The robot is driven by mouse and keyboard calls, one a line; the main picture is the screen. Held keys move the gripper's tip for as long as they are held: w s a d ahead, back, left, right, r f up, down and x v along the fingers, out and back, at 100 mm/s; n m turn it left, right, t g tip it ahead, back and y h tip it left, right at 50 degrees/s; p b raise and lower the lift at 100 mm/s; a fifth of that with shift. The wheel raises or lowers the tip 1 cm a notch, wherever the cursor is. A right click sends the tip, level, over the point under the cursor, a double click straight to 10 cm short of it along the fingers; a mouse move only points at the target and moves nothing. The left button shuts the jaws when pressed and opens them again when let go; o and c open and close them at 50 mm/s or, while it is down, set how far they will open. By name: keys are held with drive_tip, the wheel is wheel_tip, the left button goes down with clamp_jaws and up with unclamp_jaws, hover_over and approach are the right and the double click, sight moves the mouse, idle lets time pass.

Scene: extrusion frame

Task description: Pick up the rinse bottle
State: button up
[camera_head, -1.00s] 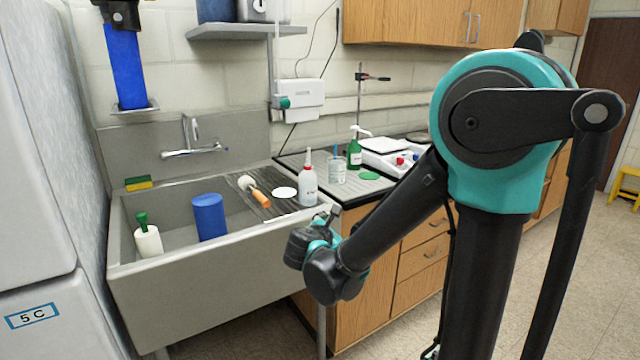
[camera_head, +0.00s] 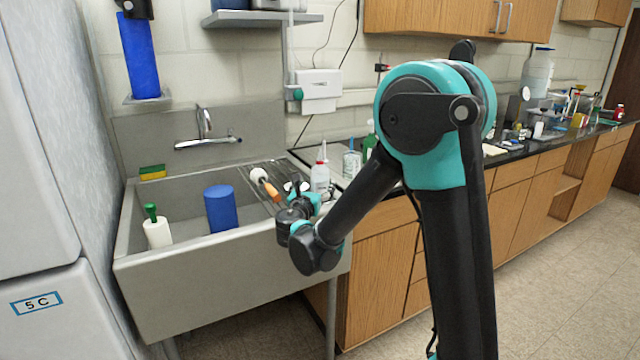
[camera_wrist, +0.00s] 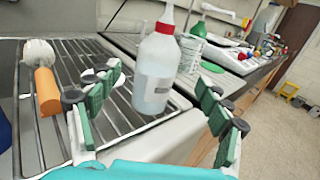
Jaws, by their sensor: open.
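The rinse bottle (camera_wrist: 155,80) is a translucent white bottle with a red collar and a pale spout, holding clear liquid. It stands upright on the ribbed drainboard by the sink, and its spout top is cut off in the wrist view. In the head view the bottle (camera_head: 320,176) is just beyond my gripper (camera_head: 298,192), partly hidden by it. In the wrist view my gripper (camera_wrist: 155,112) is open, with green-padded fingers left and right of the bottle. The bottle appears beyond the fingertips; contact is not visible.
An orange-handled brush (camera_wrist: 45,90) lies left of my gripper on the drainboard (camera_wrist: 80,55). A beaker (camera_wrist: 190,52) stands behind the bottle. The sink (camera_head: 235,245) holds a blue cylinder (camera_head: 221,208) and a white bottle with a green top (camera_head: 157,230).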

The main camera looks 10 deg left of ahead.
sight(320, 175)
drive_tip(key=shift+w+d, duration=0.15)
drive_tip(key=shift+w, duration=1.75)
drive_tip(key=shift+w+d, duration=0.15)
drive_tip(key=shift+w, duration=1.7)
drive_tip(key=c, duration=1.5)
drive_tip(key=shift+o, duration=0.2)
